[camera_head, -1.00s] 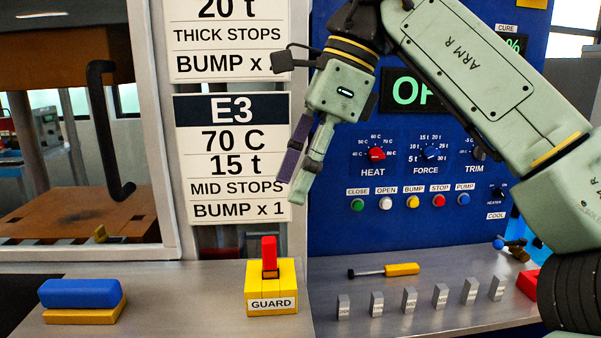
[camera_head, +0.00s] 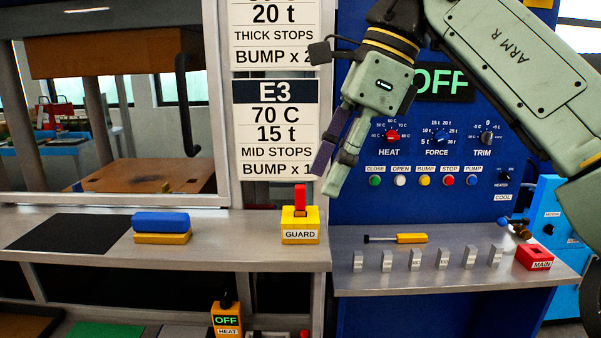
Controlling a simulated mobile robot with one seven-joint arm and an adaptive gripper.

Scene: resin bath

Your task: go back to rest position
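My gripper (camera_head: 327,183) hangs tilted down and to the left from my raised green arm marked ARM R. It is in front of the blue control panel (camera_head: 420,204), near the edge of the E3 sign. One finger shows purple and the other pale green. They look close together with nothing visible between them, but from this angle I cannot tell if they are open or shut. The fingertips appear above and right of the yellow GUARD box (camera_head: 300,236) with its upright red lever (camera_head: 300,199), apart from it in the picture.
A blue block (camera_head: 160,222) on a yellow base and a black mat (camera_head: 72,231) lie on the left shelf. The right shelf holds a yellow-handled tool (camera_head: 411,238), several small grey blocks (camera_head: 415,260) and a red MAIN box (camera_head: 533,257). A press window frame stands left.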

